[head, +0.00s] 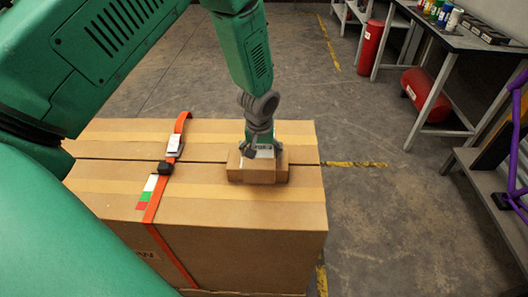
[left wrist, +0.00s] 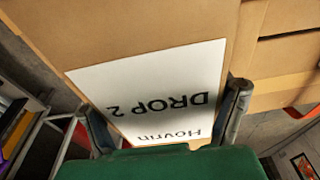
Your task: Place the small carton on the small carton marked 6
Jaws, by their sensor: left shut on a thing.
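My left gripper (head: 260,143) reaches down over the large strapped carton and is shut on a small brown carton (head: 252,171). In the left wrist view its two fingers (left wrist: 163,118) flank that carton (left wrist: 155,35), whose white label (left wrist: 150,88) reads "DROP 2" and "Hovrin". I cannot tell exactly how the two rest against each other. No mark 6 is readable. My right gripper is not in view.
The large carton (head: 240,214) carries an orange strap (head: 152,205) with a buckle left of the small cartons. A workbench (head: 460,38) with bottles and red cylinders (head: 371,46) stands at the back right. A purple frame (head: 495,150) is at the right edge. Open floor lies between.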

